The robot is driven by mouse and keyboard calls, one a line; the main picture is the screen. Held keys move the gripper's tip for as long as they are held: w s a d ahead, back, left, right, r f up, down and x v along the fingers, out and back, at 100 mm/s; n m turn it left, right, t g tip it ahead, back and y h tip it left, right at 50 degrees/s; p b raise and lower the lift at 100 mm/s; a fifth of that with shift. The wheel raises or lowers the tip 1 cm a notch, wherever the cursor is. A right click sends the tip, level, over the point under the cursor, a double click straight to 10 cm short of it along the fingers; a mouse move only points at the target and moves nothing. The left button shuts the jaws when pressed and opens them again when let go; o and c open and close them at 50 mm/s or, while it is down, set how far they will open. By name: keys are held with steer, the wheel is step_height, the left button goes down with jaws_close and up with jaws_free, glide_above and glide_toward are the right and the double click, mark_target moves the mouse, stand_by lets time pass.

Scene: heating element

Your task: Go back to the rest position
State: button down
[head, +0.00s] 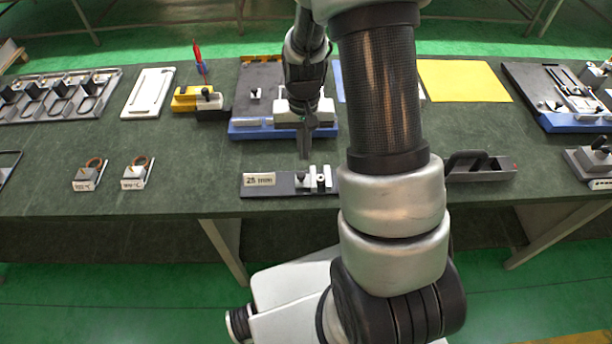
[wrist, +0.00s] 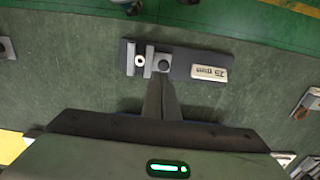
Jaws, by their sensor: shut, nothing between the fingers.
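My gripper (head: 304,152) points down over the dark green table (head: 215,160), near its middle. Its fingers are shut with nothing between them; they also show shut in the wrist view (wrist: 159,82). Right by the fingertips is a dark plate with a "25 mm" label (head: 259,179) and small metal blocks on its right end. The same plate shows in the wrist view (wrist: 205,62), label upside down, its blocks just beyond the fingertips. I cannot tell whether the fingertips touch anything. My arm hides part of the table right of the plate.
A blue-based fixture (head: 262,132) stands just behind my gripper. A yellow block with a red-tipped tool (head: 186,100) is to its left. Two small labelled pieces (head: 135,178) lie at front left. A dark handled block (head: 480,166) and a yellow sheet (head: 462,80) are on the right.

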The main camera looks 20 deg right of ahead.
stand_by(0.3)
step_height(320, 180, up, 11)
steer(key=s+a+t, duration=0.1)
steer(key=a+t, duration=0.1)
steer(key=s+a+r+n+t, duration=0.3)
steer(key=s+r, duration=1.2)
steer(key=r, duration=0.2)
steer(key=shift+s+n+t, duration=0.3)
steer(key=shift+s, duration=0.1)
